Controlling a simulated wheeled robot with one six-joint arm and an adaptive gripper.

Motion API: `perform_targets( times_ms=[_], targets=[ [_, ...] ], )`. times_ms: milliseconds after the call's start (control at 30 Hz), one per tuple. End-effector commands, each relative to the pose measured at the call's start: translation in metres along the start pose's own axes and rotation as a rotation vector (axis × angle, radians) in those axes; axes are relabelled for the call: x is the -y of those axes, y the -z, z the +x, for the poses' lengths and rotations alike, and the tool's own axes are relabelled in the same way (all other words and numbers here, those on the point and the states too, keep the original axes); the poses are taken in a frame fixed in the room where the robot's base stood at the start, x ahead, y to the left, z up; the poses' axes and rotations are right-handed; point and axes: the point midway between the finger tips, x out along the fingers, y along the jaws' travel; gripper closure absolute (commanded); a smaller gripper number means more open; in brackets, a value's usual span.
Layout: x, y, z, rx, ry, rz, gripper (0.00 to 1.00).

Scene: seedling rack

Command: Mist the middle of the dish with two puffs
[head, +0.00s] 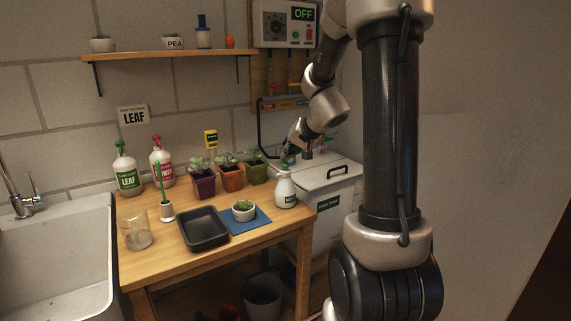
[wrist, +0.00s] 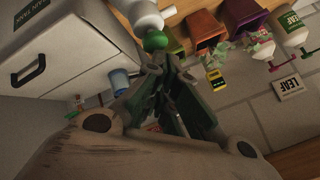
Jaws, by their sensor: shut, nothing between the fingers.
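The dish (head: 243,213) is a small white round bowl with green growth in it, on a blue mat (head: 263,219) on the wooden table. A white mister bottle (head: 286,192) with a dark label stands upright at the table's right edge, right of the dish. Its green top (wrist: 154,41) and white body (wrist: 138,12) show in the wrist view. My gripper (wrist: 166,68) is shut and empty, with its fingertips close to the green top; I cannot tell whether they touch. In the head view my gripper (head: 287,158) is just above the bottle.
A black tray (head: 205,229), a glass jar (head: 137,231) and a white holder (head: 167,211) with a green stick stand left of the dish. Several potted seedlings and two spray bottles, LEAF (head: 127,176) and a pink-topped one (head: 161,165), line the back. A lidded white bin (head: 330,180) stands at right.

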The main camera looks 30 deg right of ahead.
Motion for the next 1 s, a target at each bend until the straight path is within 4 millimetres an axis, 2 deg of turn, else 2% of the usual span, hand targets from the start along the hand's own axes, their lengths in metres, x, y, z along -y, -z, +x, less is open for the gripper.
perform_targets(
  times_ms=[1000],
  targets=[
    [-0.0047, -0.0048, 0.0062, 0.001, 0.0, 0.0, 1.0]
  ],
)
